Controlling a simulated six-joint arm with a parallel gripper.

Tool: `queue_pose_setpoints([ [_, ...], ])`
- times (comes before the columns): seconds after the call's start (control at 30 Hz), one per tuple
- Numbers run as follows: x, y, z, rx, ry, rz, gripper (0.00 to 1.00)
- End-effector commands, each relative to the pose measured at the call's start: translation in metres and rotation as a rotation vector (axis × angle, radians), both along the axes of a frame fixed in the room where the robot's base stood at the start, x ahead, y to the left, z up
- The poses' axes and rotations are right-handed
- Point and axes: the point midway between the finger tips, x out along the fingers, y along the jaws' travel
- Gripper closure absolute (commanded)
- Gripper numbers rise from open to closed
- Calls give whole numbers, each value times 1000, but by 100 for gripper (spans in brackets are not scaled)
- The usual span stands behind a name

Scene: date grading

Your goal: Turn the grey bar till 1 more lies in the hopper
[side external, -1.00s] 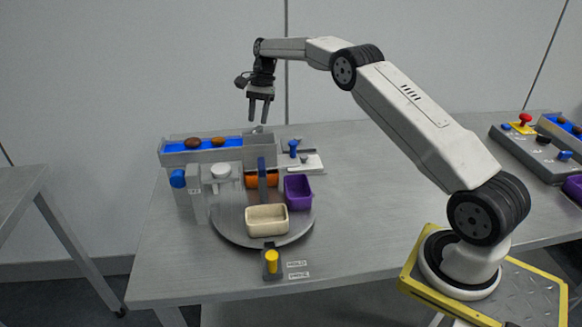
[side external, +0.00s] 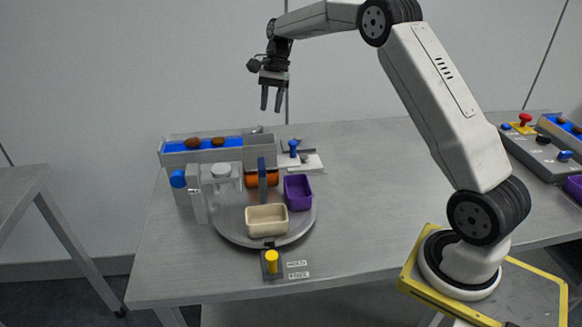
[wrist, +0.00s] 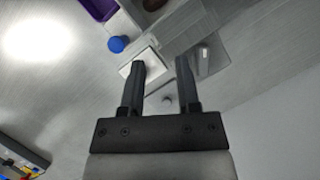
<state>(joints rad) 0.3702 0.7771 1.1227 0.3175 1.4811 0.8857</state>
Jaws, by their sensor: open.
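My gripper (side external: 271,104) is open and empty, high above the back of the table, right of the belt end. Its two fingers point down; they show apart in the wrist view (wrist: 161,68). Behind the turntable lies a white plate (side external: 312,166) with a blue knob (side external: 293,146) and small grey pieces. I cannot tell which grey piece is the bar.
A round grey turntable (side external: 225,228) carries a cream tray (side external: 267,220), a purple tray (side external: 298,192) and an orange part (side external: 257,179). A yellow knob (side external: 271,258) stands at its front. A control box (side external: 528,150) sits far right. The table's middle right is clear.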

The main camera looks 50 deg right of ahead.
Motion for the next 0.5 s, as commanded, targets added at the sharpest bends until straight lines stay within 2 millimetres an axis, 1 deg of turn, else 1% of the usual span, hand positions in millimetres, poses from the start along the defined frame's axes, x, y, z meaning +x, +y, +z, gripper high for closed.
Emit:
queue_pose_setpoints([
  [0.5,-45,10,21,-1,-1,0,59],
])
